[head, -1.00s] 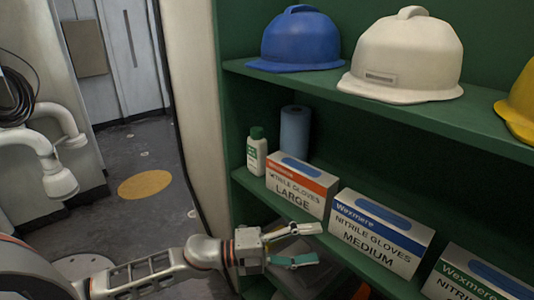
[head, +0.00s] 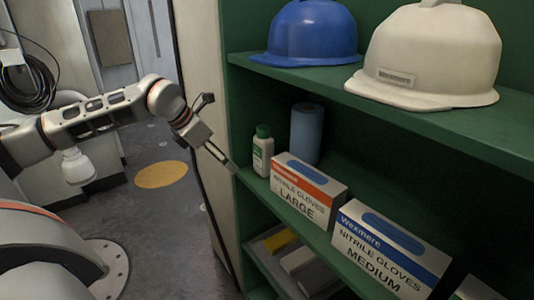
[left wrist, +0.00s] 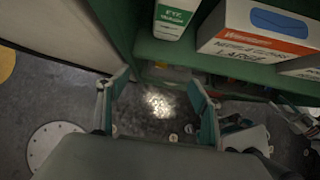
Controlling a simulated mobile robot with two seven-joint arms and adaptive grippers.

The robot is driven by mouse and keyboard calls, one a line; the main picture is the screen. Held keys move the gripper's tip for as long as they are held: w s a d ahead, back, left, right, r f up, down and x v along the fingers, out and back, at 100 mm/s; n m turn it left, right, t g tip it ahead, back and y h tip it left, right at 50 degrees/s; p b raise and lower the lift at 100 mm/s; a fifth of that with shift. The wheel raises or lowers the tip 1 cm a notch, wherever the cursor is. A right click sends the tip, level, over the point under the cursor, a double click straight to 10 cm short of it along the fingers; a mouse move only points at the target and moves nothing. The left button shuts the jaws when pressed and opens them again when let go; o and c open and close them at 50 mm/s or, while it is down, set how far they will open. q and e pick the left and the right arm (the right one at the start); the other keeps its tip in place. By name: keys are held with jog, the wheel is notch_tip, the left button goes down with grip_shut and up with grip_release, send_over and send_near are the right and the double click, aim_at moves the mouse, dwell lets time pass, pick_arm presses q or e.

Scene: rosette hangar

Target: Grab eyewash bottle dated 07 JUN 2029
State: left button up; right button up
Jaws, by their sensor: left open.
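A small white bottle with a green cap (head: 262,152) stands upright at the left end of the middle green shelf. In the left wrist view the bottle (left wrist: 175,20) shows a green label with what looks like "EYE" on it; no date can be read. My left gripper (head: 221,134) is open and empty, just left of the shelf's end and apart from the bottle. In the left wrist view my left gripper (left wrist: 158,78) has its fingers spread below the bottle, with floor between them.
A blue roll (head: 307,134) stands behind the bottle. An orange-striped LARGE glove box (head: 305,195) and a blue-striped MEDIUM box (head: 385,250) are right of it. A blue helmet (head: 308,30) and white helmet (head: 430,55) sit above. The shelf's side panel (head: 200,110) is close to my gripper.

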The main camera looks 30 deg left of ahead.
aim_at(257, 149)
pick_arm(q)
jog(key=w+d, duration=0.1)
jog(key=w, duration=0.2)
jog(key=w+d, duration=0.2)
jog(key=w, duration=0.1)
jog(key=w+d+p, duration=0.1)
jog(key=w, duration=0.3)
jog(key=shift+w+d, duration=0.1)
jog(key=shift+d, duration=0.15)
jog(key=x, duration=0.5)
jog(key=shift+w, duration=0.1)
jog(key=c, duration=1.6)
